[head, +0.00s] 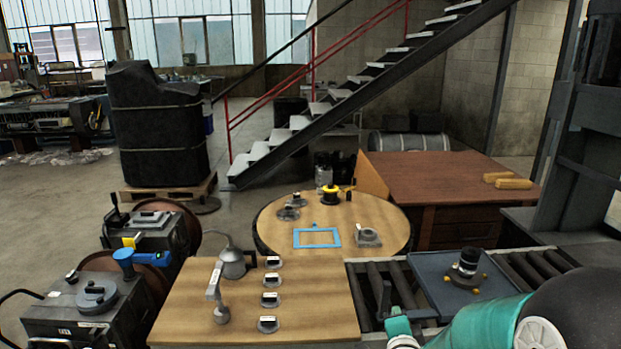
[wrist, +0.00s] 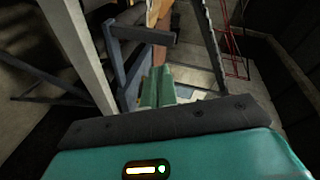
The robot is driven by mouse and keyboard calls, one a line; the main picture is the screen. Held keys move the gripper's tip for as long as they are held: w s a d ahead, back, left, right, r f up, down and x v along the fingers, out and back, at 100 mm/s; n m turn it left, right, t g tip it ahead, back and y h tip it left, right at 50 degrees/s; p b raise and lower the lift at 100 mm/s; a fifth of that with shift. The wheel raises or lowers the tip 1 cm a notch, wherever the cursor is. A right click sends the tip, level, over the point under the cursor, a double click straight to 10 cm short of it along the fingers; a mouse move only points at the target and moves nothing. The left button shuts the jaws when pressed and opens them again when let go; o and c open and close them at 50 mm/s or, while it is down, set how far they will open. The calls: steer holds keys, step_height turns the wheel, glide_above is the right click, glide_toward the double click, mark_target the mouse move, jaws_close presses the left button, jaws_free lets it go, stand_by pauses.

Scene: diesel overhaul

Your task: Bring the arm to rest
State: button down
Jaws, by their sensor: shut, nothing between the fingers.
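My gripper (wrist: 158,86) shows in the wrist view as two green fingers side by side, shut with nothing between them. It points past a blue-grey frame toward the floor and a stair-like structure, and touches nothing that I can see. In the head view, green and black parts of my arm fill the lower right corner. The gripper's fingertips cannot be made out there.
A blue-grey tray (head: 437,272) on rollers holds a dark cylindrical part (head: 468,262), close to my arm.

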steer(key=s+a+r+n+g+y, duration=0.1)
steer(key=s+r+n+g, duration=0.2)
steer(key=s, duration=0.5)
steer(key=s+a+r+n+g+y, duration=0.1)
steer(key=s+a+r+n+g, duration=0.1)
steer(key=s+r+n, duration=0.3)
steer(key=s+a+r+n+g, duration=0.2)
steer(key=s+r+n+g, duration=0.2)
steer(key=s+n, duration=0.4)
steer(key=s, duration=0.3)
steer(key=shift+s+a+g+y, duration=0.2)
steer(key=shift+s+g+y, duration=0.2)
